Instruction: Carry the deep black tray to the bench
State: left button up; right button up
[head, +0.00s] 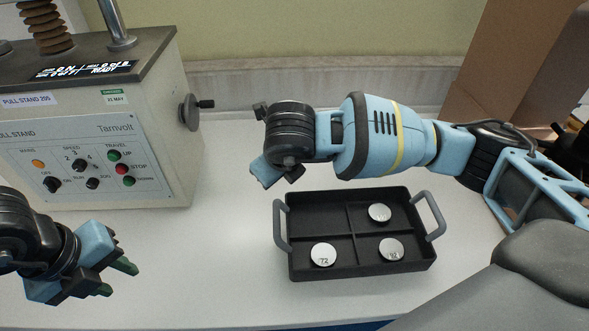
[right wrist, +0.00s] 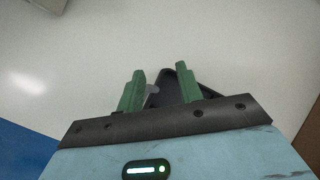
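The deep black tray (head: 318,218) sits on the white bench (head: 215,265), with a grey handle at each short end. Dividers split it into compartments. White discs lie in the back right (head: 380,212), front right (head: 391,248) and front left (head: 323,254) ones; the back left is empty. My left gripper (head: 114,279) is at the lower left, apart from the tray, its green fingers spread and empty. My right arm passes above and behind the tray; its fingertips are hidden in the head view. In the right wrist view my right gripper (right wrist: 160,88) is open, with a dark tray corner (right wrist: 178,90) showing between the fingers.
A pull stand tester (head: 95,140) with a side knob (head: 190,112) stands at the back left. A brown cardboard box (head: 510,70) is at the back right. The bench between the left gripper and the tray is clear.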

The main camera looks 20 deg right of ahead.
jog(key=v, duration=1.1)
jog(key=shift+a, duration=0.1)
jog(key=shift+s+f, duration=0.1)
